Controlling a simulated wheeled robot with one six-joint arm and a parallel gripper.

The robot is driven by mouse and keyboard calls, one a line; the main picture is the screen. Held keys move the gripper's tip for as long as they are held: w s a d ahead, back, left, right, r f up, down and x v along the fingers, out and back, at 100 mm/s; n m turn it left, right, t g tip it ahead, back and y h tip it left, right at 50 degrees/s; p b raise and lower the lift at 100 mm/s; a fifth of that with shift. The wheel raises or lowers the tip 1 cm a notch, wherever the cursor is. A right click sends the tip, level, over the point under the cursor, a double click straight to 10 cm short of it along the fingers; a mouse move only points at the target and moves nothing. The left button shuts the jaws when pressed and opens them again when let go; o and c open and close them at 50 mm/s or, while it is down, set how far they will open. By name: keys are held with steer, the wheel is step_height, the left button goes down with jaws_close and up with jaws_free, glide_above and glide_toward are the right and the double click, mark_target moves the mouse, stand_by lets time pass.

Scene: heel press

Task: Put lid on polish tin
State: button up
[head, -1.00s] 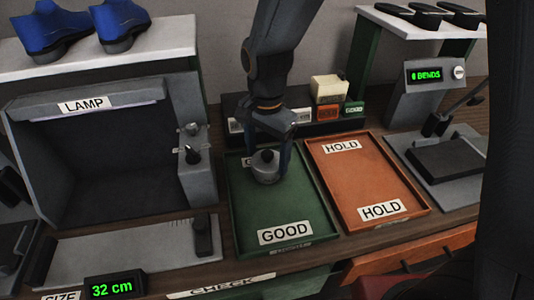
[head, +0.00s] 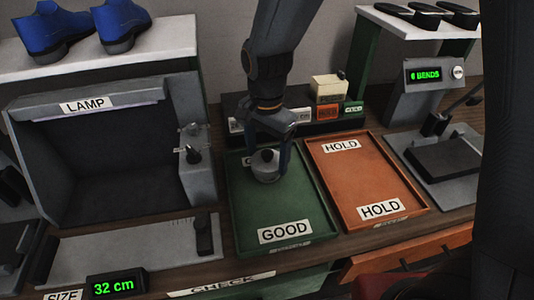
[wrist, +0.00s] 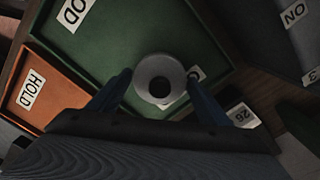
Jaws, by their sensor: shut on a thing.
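A round grey piece with a dark round centre (wrist: 160,78), which looks like the polish tin's lid, is between the fingers of my gripper (wrist: 158,92). In the head view the grey piece (head: 265,166) shows over the far part of the green GOOD tray (head: 285,210). My gripper (head: 268,152) points down and is shut on it, one finger at each side. I cannot make out a separate tin; anything under the grey piece is hidden. I cannot tell whether the piece touches the tray.
The orange HOLD tray (head: 368,180) to the right is empty. A dark rack with small labelled blocks (head: 327,111) stands behind the trays. The LAMP box (head: 105,150) is at left, and a press with a dark pad (head: 450,155) is at right. The front of the green tray is clear.

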mark_target(267, 153)
stand_by(0.3)
steer(key=o, duration=0.9)
steer(key=shift+c, duration=0.2)
steer(key=shift+o, duration=0.9)
steer(key=shift+r+p, duration=3.3)
steer(key=shift+r, duration=0.2)
steer(key=s+d+f+n+b, duration=0.1)
steer(key=s+d+n+b, duration=0.2)
steer(key=d, duration=0.7)
steer(key=s+d+f+n+t+b, duration=0.1)
steer(key=s+d+f+n+b, duration=0.1)
steer(key=d, duration=0.9)
steer(key=s+n+b, duration=0.1)
steer(key=n, duration=0.1)
steer(key=shift+f+n, duration=0.15)
steer(key=shift+n, duration=0.15)
